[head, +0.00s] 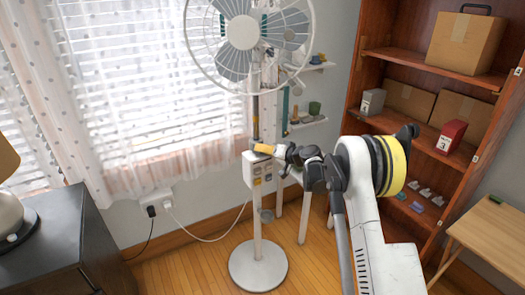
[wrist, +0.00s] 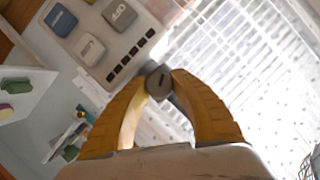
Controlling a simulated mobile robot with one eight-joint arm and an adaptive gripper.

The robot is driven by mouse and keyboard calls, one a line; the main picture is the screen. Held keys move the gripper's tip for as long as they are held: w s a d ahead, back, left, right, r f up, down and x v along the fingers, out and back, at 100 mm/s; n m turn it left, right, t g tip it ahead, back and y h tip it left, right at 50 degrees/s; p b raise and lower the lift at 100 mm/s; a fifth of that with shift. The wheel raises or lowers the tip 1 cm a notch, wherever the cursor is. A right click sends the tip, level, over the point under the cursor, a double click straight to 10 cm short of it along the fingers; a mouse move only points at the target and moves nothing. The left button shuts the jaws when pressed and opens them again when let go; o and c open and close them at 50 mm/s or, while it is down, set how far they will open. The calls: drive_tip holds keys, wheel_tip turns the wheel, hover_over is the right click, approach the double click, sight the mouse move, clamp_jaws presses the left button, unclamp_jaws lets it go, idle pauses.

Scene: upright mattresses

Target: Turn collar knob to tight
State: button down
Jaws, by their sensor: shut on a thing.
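The standing fan (head: 243,32) is upright in front of the window, on a pole and a round white base (head: 258,265). Its control box (head: 253,170) is partway down the pole; its push buttons (wrist: 119,14) show in the wrist view. The collar knob (wrist: 159,82) is a small grey round knob with a dark mark, beside the box's row of dark slots. My gripper (wrist: 159,78) is shut on the knob, one yellow finger on each side. In the head view my gripper (head: 265,149) is at the pole just above the box, and hides the knob there.
A wooden shelf unit (head: 370,90) with boxes stands at the right. Small wall shelves (head: 308,122) are behind the fan. A dark cabinet (head: 60,245) with a lamp is at the left. A cord (head: 215,238) runs from the fan to the wall outlet.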

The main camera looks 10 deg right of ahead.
idle(0.3)
drive_tip(key=c, duration=1.1)
unclamp_jaws()
drive_tip(key=shift+a, duration=0.1)
drive_tip(key=shift+o, duration=0.2)
